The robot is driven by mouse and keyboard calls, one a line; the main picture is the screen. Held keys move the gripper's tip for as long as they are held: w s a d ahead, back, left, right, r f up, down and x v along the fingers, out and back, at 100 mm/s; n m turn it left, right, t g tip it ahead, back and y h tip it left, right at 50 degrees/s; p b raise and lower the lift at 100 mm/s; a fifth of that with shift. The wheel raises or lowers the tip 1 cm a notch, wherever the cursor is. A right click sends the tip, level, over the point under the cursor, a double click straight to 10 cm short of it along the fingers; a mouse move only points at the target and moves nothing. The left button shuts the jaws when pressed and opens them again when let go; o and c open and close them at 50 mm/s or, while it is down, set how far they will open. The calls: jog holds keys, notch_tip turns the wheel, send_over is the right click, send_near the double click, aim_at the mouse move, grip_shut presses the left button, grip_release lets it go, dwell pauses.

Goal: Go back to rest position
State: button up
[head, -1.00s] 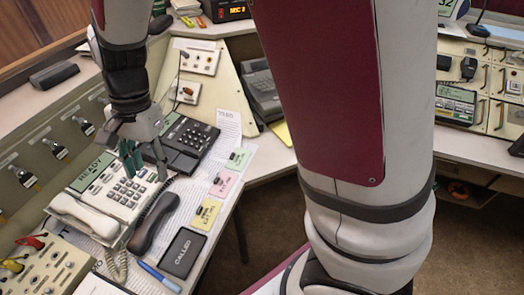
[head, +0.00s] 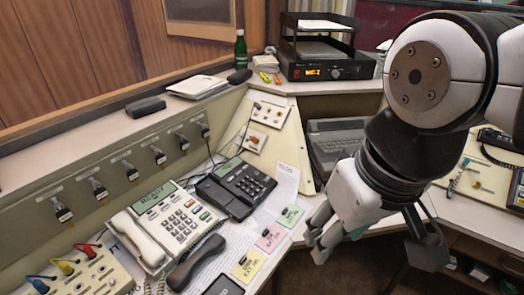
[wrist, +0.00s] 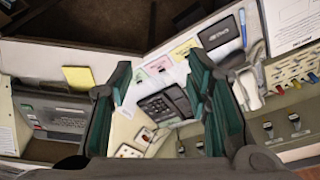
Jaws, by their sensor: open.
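My gripper (head: 318,238) hangs in the air at the right of the phone desk in the head view, beyond the coloured cards. In the wrist view its two green-padded fingers (wrist: 165,105) stand wide apart with nothing between them. My arm comes in from the upper right of the head view. The white desk phone (head: 165,222), with a lit green display, has its white handset on its left side. A dark handset (head: 196,262) lies on the desk in front of it. The black phone (head: 236,188) stands behind and to the right.
Pink (head: 270,237), green and yellow cards lie along the desk edge near my gripper. A grey typewriter-like machine (head: 335,145) stands behind the arm. A radio unit (head: 325,68) with paper trays and a green bottle (head: 240,50) stand at the back. Open floor lies below the gripper.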

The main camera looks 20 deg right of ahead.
notch_tip(320, 180, up, 8)
jog(key=t+p, duration=0.1)
jog(key=p, duration=0.5)
jog(key=shift+f+t, duration=0.25)
jog(key=shift+t, duration=0.05)
